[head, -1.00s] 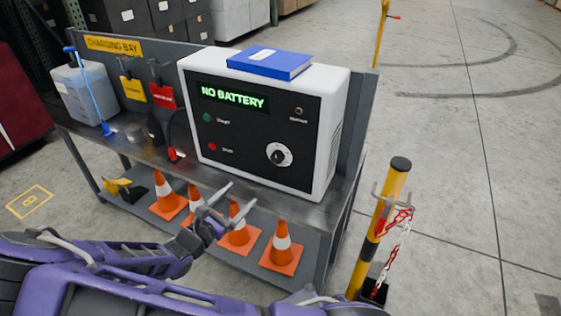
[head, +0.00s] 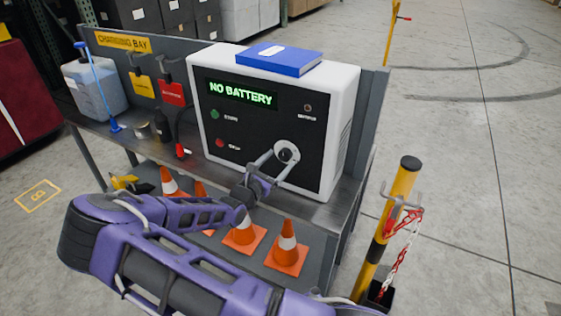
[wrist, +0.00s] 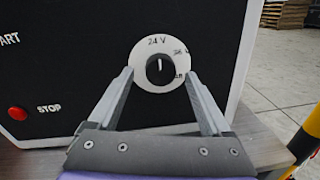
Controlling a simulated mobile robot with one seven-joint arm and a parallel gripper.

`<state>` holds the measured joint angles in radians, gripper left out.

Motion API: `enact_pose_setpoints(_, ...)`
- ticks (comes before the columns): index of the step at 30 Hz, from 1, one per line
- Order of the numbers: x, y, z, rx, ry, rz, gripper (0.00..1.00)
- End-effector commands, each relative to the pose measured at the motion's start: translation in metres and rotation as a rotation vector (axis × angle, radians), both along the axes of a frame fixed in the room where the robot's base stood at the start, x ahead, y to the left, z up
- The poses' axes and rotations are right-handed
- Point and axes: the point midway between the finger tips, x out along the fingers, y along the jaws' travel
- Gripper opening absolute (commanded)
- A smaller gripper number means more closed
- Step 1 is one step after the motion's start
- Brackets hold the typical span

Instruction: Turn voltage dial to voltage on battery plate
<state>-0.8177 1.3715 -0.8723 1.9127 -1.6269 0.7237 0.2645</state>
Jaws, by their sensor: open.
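The voltage dial, a black knob (wrist: 161,71) on a round white scale plate (wrist: 148,52), is on the charger's black front. In the wrist view its white mark points up, close to the "24 V" label; labels at the right are partly hidden or too small to read. The charger (head: 345,110) is a white box whose green display (head: 242,94) reads "NO BATTERY". My gripper (head: 284,155) is open, with its fingertips in front of the dial, one on each side of the knob; contact cannot be told. I see no battery plate.
A blue book (head: 279,59) lies on the charger. A red stop button (wrist: 18,113) is left of the dial. Orange cones (head: 287,245) stand on the shelf below. A yellow-black post (head: 396,205) with a chain stands right of the bench; open floor lies beyond.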

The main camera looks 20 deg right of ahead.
Motion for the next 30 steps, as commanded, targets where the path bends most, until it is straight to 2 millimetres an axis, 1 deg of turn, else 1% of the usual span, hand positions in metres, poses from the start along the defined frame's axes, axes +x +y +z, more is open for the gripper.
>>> enact_pose_setpoints(1,0.0026,-0.0053,-0.0010,-0.001,0.002,-0.001,0.83)
enact_pose_setpoints(6,0.0079,-0.0120,-0.0004,-0.001,0.001,0.000,0.83)
enact_pose_setpoints(14,0.0084,-0.0127,0.0000,-0.001,0.001,0.000,0.83)
enact_pose_setpoints(15,0.0083,-0.0126,0.0000,-0.001,0.001,0.000,0.75)
enact_pose_setpoints(20,0.0082,-0.0124,-0.0001,-0.001,0.001,0.000,0.47)
enact_pose_setpoints(21,0.0082,-0.0124,-0.0001,-0.001,0.001,0.000,0.39)
enact_pose_setpoints(26,0.0082,-0.0123,-0.0001,0.000,0.001,0.000,0.11)
enact_pose_setpoints(27,0.0082,-0.0123,-0.0001,0.000,0.001,0.000,0.03)
enact_pose_setpoints(28,0.0082,-0.0123,-0.0001,0.001,0.001,0.000,0.00)
enact_pose_setpoints(30,0.0082,-0.0123,0.0000,0.001,0.001,0.000,0.00)
